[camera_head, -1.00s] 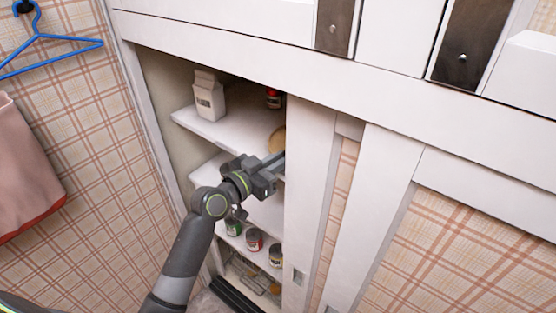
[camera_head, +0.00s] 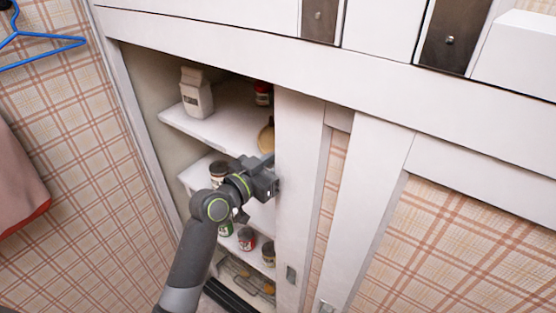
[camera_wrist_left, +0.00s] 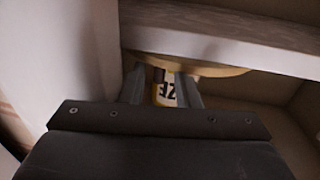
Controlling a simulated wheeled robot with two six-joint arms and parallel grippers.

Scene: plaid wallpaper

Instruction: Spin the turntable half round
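The turntable (camera_head: 267,137) appears as a round tan disc on a shelf inside the cupboard, partly hidden by the white door at its right. In the left wrist view the disc (camera_wrist_left: 235,71) lies just beyond my fingers, beneath a pale board. My left gripper (camera_head: 264,163) is at the cupboard opening, just below the disc and close to the door edge. In the left wrist view its two fingers (camera_wrist_left: 161,82) stand apart, with a yellow and white labelled container (camera_wrist_left: 165,94) visible between them. Whether a finger touches the disc I cannot tell. My right gripper is not in view.
The white door (camera_head: 299,190) closes off the right of the cupboard. A white carton (camera_head: 196,95) and a red jar (camera_head: 262,93) stand on the upper shelf. A dark can (camera_head: 219,172) is left of my gripper; several cans stand lower. A blue hanger (camera_head: 35,45) hangs left.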

